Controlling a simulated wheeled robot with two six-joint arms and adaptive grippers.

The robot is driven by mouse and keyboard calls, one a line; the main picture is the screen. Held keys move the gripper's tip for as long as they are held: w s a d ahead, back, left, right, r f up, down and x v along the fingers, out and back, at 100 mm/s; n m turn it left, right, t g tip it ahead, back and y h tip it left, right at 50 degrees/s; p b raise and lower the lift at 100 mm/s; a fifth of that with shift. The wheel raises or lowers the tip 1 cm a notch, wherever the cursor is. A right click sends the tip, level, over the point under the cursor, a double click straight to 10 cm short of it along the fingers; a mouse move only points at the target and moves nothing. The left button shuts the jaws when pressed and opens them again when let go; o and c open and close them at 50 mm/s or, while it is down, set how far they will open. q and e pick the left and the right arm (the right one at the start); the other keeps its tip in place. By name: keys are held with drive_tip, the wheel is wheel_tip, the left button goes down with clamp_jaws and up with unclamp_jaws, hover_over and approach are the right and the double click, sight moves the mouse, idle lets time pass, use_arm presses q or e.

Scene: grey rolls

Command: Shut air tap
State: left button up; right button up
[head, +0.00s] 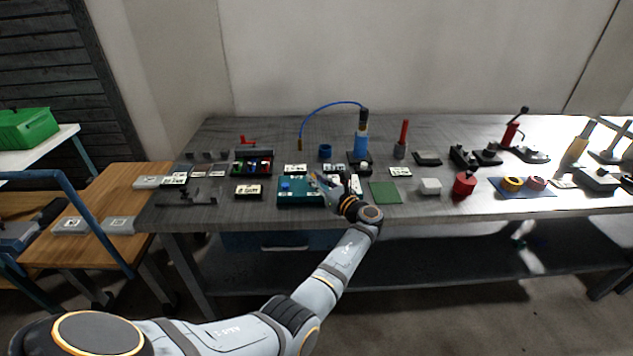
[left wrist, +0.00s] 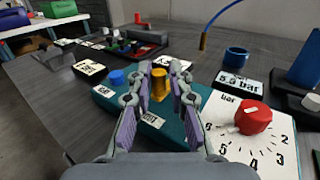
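A teal panel (head: 300,198) lies near the front edge of the bench, and it also shows in the left wrist view (left wrist: 188,138). It carries a blue knob (left wrist: 117,77) and a yellow-gold knob (left wrist: 158,84), with small white labels too small to read surely. I cannot tell from the labels which one is the air tap. My left gripper (head: 321,184) is over the panel. In the left wrist view its fingers (left wrist: 159,75) are apart, one on each side of the yellow knob; contact is unclear. My right gripper is in neither view.
A white dial plate with a red knob (left wrist: 252,117) stands right of the fingers. A "5.9 bar" label block (left wrist: 237,82), a blue ring (head: 325,151) and a blue cylinder (head: 361,145) are behind. A green mat (head: 385,192) lies to the right.

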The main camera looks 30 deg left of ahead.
use_arm(q)
drive_tip(key=o, duration=0.3)
drive_tip(key=shift+f, duration=0.1)
wheel_tip(320, 180, up, 10)
idle(0.3)
idle(0.4)
